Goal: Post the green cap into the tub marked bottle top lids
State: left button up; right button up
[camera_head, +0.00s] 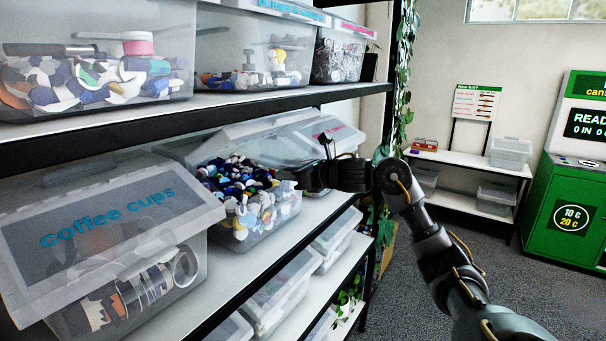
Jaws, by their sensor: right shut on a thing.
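A clear tub full of mixed bottle caps (262,232) stands on the middle shelf. Its translucent lid (262,130) is tilted up at the back, so the top is open. I cannot read a marking on this tub. My right gripper (284,178) reaches in from the right, with its fingertips over the tub's right part, close above the caps. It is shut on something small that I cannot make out. I cannot pick out the green cap for certain. My left gripper is not in view.
A tub marked coffee cups (130,300), its lid (110,235) sloping forward, stands left of the cap tub. Another tub with a tilted lid (325,133) is behind to the right. The upper shelf (150,115) runs overhead. A green machine (572,210) stands far right.

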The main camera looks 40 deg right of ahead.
aim_at(276, 188)
jog(key=shift+x, duration=2.4)
jog(key=shift+r, duration=0.2)
jog(key=o, duration=1.1)
jog(key=shift+s+d+b, duration=0.15)
jog(key=shift+s+b, duration=0.15)
jog(key=shift+b, duration=0.1)
jog(key=b+v, duration=0.4)
jog(key=v, duration=0.6)
jog(key=shift+r+b, duration=0.15)
jog(key=shift+b, duration=0.25)
